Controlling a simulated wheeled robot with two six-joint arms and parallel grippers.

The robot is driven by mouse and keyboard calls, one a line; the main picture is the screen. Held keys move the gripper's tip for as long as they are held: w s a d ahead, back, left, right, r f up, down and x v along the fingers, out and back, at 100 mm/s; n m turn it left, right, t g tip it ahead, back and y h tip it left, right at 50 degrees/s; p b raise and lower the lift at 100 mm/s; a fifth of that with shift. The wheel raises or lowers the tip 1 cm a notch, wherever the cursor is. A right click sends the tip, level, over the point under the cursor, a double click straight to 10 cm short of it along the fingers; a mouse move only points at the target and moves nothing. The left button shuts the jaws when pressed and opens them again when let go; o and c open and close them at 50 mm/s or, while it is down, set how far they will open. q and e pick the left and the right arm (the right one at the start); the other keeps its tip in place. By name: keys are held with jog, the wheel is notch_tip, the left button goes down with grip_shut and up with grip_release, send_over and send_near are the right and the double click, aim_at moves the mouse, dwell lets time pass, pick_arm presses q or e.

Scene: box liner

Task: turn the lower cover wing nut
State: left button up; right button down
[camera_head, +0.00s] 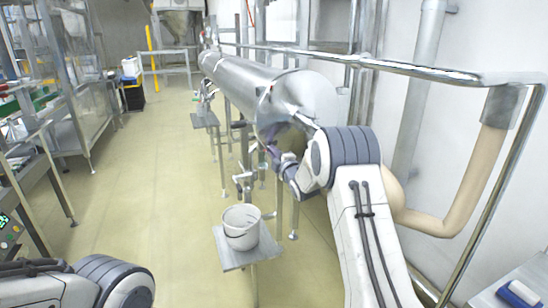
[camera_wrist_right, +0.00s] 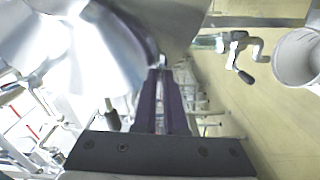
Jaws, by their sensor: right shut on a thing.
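The large steel cylinder (camera_head: 240,75) has a shiny round cover (camera_head: 312,95) at its near end. My right gripper (camera_head: 271,148) is at the lower edge of this cover. In the right wrist view, the cover (camera_wrist_right: 115,45) fills the upper left. The two dark purple fingers of my right gripper (camera_wrist_right: 163,72) point at its rim and are shut on a small metal piece, the lower cover wing nut (camera_wrist_right: 162,61). The fingers hide most of the nut. My left gripper is out of view.
A white bucket (camera_head: 241,228) stands on a small metal shelf (camera_head: 230,255) below the cylinder end. A crank-handled valve (camera_wrist_right: 240,52) is to the right in the wrist view. A steel rail (camera_head: 400,66) runs along the right. The floor (camera_head: 150,190) at left is open.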

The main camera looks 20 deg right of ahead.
jog(key=m+b, duration=0.3)
jog(key=m, duration=1.2)
jog(key=shift+m, duration=0.4)
dwell(0.4)
jog(key=c, duration=1)
grip_release()
